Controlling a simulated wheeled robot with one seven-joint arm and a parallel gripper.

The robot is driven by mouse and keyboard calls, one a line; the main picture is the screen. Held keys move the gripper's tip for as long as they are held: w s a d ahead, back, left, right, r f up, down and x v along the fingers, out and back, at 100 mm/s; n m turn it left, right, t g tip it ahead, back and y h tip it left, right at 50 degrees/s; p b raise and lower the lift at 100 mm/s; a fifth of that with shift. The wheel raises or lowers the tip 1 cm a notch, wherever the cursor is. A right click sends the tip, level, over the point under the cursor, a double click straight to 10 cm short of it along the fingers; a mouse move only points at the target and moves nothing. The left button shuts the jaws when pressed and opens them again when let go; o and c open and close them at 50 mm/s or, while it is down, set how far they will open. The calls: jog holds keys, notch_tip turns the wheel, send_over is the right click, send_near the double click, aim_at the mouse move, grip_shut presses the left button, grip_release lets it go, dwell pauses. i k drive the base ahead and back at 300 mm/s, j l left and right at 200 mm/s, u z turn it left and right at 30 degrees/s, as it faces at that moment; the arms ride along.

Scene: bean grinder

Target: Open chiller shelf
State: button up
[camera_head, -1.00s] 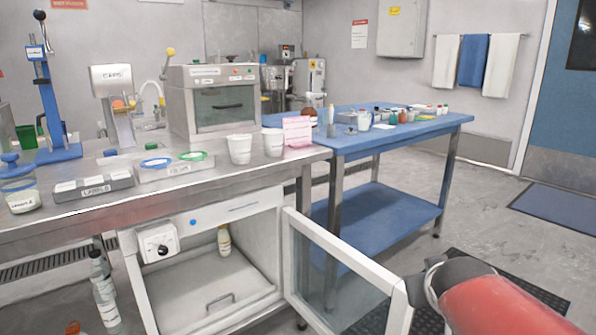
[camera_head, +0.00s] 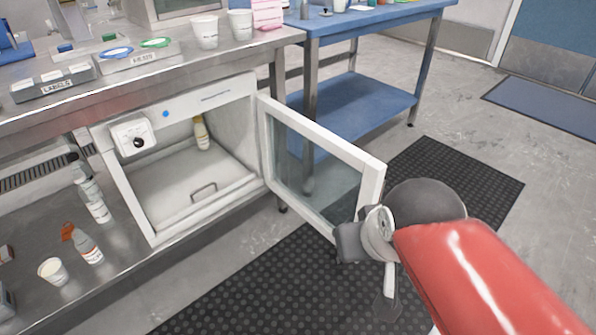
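The white chiller (camera_head: 172,112) is built in under the steel counter. Its glass-panelled door (camera_head: 318,152) stands open, swung out to the right. Inside lies a pale shelf (camera_head: 165,190) with a small grey bar handle (camera_head: 204,191) near its front edge. The shelf appears to sit inside the chiller. My gripper (camera_head: 362,262) is at the lower right, by the free edge of the door and apart from the shelf handle. Its fingers are partly hidden by my wrist, so I cannot tell whether they are open, or whether they touch the door.
A small bottle (camera_head: 201,133) stands at the back of the chiller. Bottles (camera_head: 90,195) and a cup (camera_head: 53,271) stand on the lower steel shelf at left. The blue table (camera_head: 350,105) is behind the door. Black mats (camera_head: 260,285) cover the floor in front.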

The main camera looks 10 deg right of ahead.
aim_at(169, 184)
jog(key=l+u, duration=0.1)
jog(key=u, duration=0.35)
jog(key=i+l+u, duration=0.1)
jog(key=u, duration=0.35)
jog(key=l+u, duration=0.2)
jog(key=u, duration=0.25)
jog(key=l+u, duration=0.25)
jog(key=l, duration=0.4)
jog(key=l+u, duration=0.25)
jog(key=l, duration=0.4)
jog(key=k+l+u, duration=0.25)
jog(key=l, duration=0.4)
jog(key=k+l, duration=0.1)
jog(key=l, duration=0.9)
